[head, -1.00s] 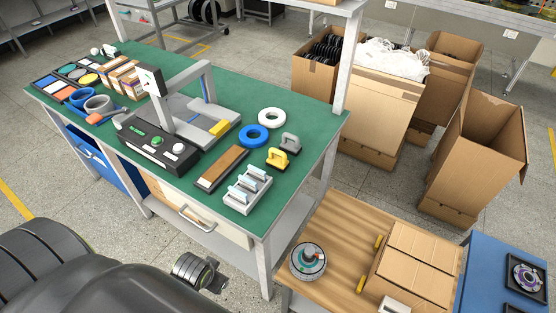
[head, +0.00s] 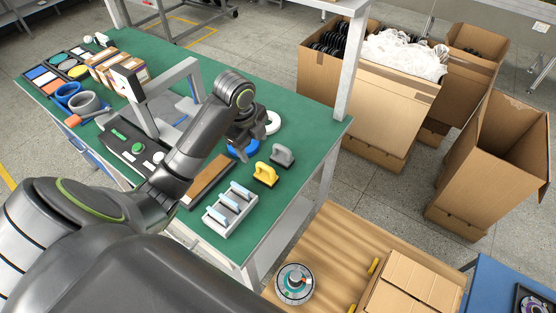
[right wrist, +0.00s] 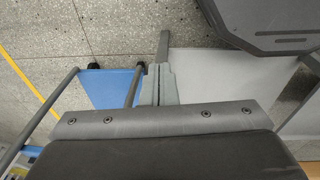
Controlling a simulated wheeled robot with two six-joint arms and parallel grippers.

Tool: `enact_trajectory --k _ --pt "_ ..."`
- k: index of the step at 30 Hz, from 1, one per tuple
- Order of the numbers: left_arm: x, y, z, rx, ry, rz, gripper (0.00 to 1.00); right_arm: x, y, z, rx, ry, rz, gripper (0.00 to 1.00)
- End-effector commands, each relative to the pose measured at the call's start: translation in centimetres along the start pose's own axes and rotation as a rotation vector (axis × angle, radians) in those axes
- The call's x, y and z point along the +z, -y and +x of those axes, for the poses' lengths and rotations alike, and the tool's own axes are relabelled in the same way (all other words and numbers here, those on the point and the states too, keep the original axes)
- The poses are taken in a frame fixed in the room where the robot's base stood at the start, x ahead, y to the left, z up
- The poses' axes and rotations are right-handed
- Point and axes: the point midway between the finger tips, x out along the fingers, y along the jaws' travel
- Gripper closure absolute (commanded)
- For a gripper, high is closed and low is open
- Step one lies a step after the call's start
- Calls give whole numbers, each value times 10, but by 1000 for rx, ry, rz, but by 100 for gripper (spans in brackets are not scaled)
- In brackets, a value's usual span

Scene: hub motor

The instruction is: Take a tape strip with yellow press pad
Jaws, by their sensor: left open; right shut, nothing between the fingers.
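The yellow press pad (head: 265,175), a block with a handle, stands on the green bench top toward its right edge. A grey press pad (head: 282,155) of the same shape is just behind it. A pale rack (head: 212,221) with light blue strip-like pieces (head: 231,203) stands to the front left of the yellow pad. My left gripper (head: 243,153) is open, pointing down above the blue tape ring, left of the pads and apart from them. My right gripper (right wrist: 164,82) shows in the right wrist view, shut and empty, over floor and bench parts.
A blue ring (head: 240,146) and white ring (head: 273,123) are partly hidden by my left gripper. A brown board (head: 208,178) and grey press fixture (head: 140,135) are left of them. A wooden table (head: 335,245) with a round hub motor (head: 295,284) stands in front right.

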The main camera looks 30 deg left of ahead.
Motion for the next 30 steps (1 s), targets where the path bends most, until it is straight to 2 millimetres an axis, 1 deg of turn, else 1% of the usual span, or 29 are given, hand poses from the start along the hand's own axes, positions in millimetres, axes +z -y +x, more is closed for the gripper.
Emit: enact_trajectory --k 1,3,5,8,9,12,14,17,21,24,30 --pt "1 2 -2 2 0 14 36 -7 0 1 -1 -9 -1 100" --pt "2 4 -3 4 -1 26 36 -11 1 2 -1 -16 -2 100" --pt "2 4 -1 5 -1 31 36 -6 1 4 -1 -11 -1 100" --pt "2 4 9 5 -1 32 36 13 1 12 0 14 2 100" --pt "2 4 14 4 -1 32 36 23 1 16 1 28 4 100" --pt "2 4 26 3 -2 32 36 41 2 28 2 53 6 100" --pt "2 4 33 2 -1 31 36 46 2 34 2 59 7 100" --pt "2 4 44 2 -1 31 36 44 4 46 2 54 6 100" --pt "2 3 60 3 -1 30 36 26 6 63 0 26 3 100" --pt "2 3 71 3 0 29 36 17 7 75 0 7 2 100" --pt "1 4 92 2 0 29 36 22 9 97 0 11 2 100"
